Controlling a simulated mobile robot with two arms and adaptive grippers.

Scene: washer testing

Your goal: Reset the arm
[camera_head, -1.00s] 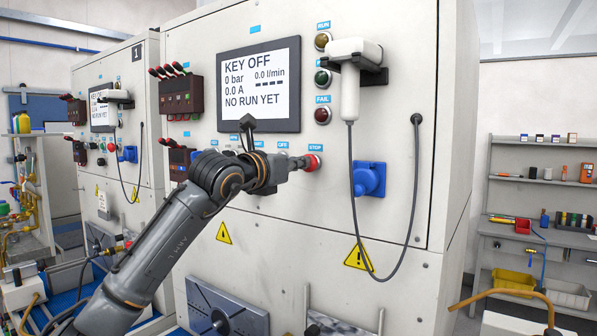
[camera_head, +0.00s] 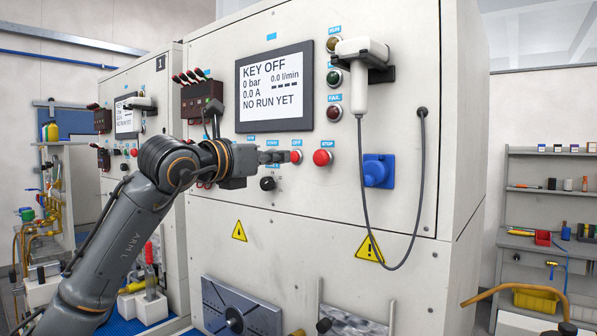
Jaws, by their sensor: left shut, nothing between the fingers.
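My left arm (camera_head: 120,235) comes in from the lower left. My left gripper (camera_head: 274,157) is shut and empty, pointing right in front of the control panel (camera_head: 320,215). Its fingertips are beside the red button (camera_head: 296,156) under the OFF label; I cannot tell whether they touch. A larger red STOP button (camera_head: 322,157) sits just right of it, clear of the gripper. A black knob (camera_head: 267,183) shows below the gripper. The screen (camera_head: 275,88) above reads KEY OFF and NO RUN YET. My wrist hides part of the button row. My right gripper is out of view.
A white handheld device (camera_head: 360,75) hangs in a holder, its cable (camera_head: 364,210) looping down past a blue socket (camera_head: 376,171). Levers (camera_head: 202,97) stick out left of the screen. A second cabinet (camera_head: 140,185) stands at left. Shelves (camera_head: 550,187) stand at right.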

